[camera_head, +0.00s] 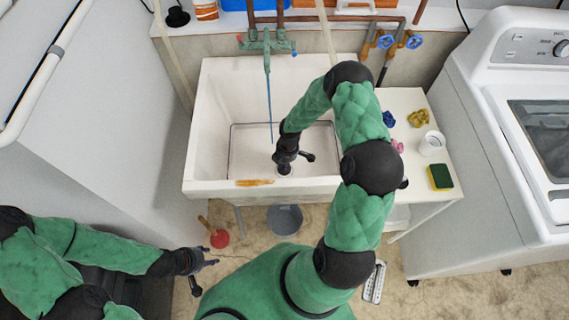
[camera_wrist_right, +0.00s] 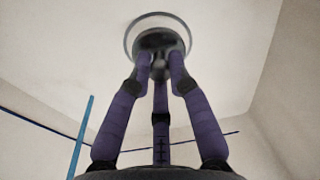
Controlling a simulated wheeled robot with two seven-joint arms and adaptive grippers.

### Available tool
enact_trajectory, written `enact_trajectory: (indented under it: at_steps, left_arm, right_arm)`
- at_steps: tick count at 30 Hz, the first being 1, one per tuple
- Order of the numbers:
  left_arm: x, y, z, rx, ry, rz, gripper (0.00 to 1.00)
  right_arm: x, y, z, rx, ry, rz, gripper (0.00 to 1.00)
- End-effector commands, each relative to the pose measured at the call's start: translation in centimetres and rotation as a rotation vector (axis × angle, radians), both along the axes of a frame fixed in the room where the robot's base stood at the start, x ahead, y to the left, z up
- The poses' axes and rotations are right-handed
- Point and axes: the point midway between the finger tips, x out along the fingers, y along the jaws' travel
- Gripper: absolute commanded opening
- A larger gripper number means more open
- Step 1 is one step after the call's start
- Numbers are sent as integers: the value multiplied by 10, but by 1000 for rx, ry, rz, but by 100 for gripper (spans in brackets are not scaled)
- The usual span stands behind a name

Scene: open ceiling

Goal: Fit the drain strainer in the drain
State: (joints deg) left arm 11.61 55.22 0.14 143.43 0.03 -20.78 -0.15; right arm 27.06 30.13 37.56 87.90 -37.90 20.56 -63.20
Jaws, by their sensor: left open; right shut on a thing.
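The white sink basin (camera_head: 210,125) stands in the middle of the head view. My right gripper (camera_head: 284,160) is down inside it, low over the floor of the basin. In the right wrist view my right gripper (camera_wrist_right: 160,62) has its purple fingers shut on the dark, round drain strainer (camera_wrist_right: 157,42). The pale ring of the drain (camera_wrist_right: 134,38) shows around and behind the strainer. I cannot tell whether the strainer touches the drain or hangs just above it. My left gripper (camera_head: 203,265) is open and empty, outside the sink at the lower left.
A faucet (camera_head: 266,42) with a thin blue line (camera_head: 269,100) below it is at the sink's back. A side table (camera_head: 410,100) holds a sponge (camera_head: 440,177), a white cup (camera_head: 432,144) and crumpled cloths. A bucket (camera_head: 285,219) and plunger (camera_head: 219,238) are on the floor.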

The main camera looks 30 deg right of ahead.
Motion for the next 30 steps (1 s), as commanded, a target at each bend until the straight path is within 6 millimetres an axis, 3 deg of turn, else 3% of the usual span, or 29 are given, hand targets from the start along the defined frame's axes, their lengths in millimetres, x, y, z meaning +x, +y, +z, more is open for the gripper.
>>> enact_trajectory:
  at_steps: [30]
  left_arm:
    - [0,0,-7,0,0,0,45]
  right_arm:
    - [0,0,-9,0,0,0,0]
